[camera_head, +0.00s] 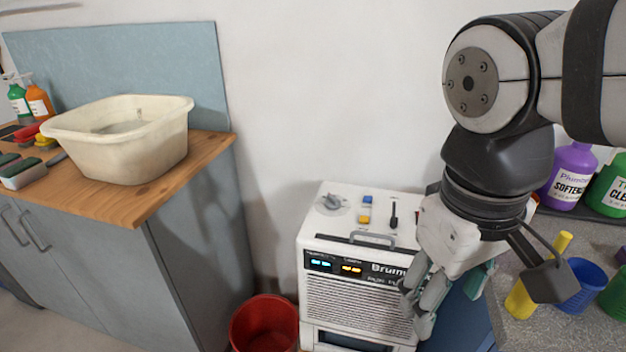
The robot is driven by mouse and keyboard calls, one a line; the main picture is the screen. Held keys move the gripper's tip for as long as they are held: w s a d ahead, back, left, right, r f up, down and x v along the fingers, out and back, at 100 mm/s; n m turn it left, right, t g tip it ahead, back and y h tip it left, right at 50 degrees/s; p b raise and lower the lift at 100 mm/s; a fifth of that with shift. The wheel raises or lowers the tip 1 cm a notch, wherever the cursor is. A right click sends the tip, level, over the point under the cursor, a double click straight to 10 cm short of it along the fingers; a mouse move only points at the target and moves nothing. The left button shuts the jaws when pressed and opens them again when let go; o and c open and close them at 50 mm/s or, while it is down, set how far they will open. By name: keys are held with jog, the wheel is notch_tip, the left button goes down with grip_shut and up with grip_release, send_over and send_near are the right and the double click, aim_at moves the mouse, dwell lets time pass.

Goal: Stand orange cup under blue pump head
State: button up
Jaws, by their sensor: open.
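My gripper (432,298) hangs pointing down at the right of centre, beside the front right corner of a white machine. Its jaws are open and I see nothing held between them. I cannot pick out an orange cup or a blue pump head. A blue cup (586,284) and a green cup (615,296) stand on the grey counter at the right, and my arm hides part of that counter. A yellow object (521,300) stands left of the blue cup, partly covered by my wrist.
A purple softener bottle (570,175) and a green bottle (610,188) stand behind the cups. A red bucket (264,325) is on the floor. A cream basin (125,145) sits on the wooden counter (150,203).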

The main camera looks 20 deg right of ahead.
jog(key=shift+s+a+f+m+t+y, duration=0.15)
jog(key=shift+s+a+t+y, duration=0.2)
jog(key=shift+a, duration=0.4)
jog(key=shift+s+a+f+m+t+y, duration=0.15)
jog(key=shift+s+a+t+y, duration=0.2)
jog(key=shift+a, duration=0.4)
jog(key=shift+s, duration=0.1)
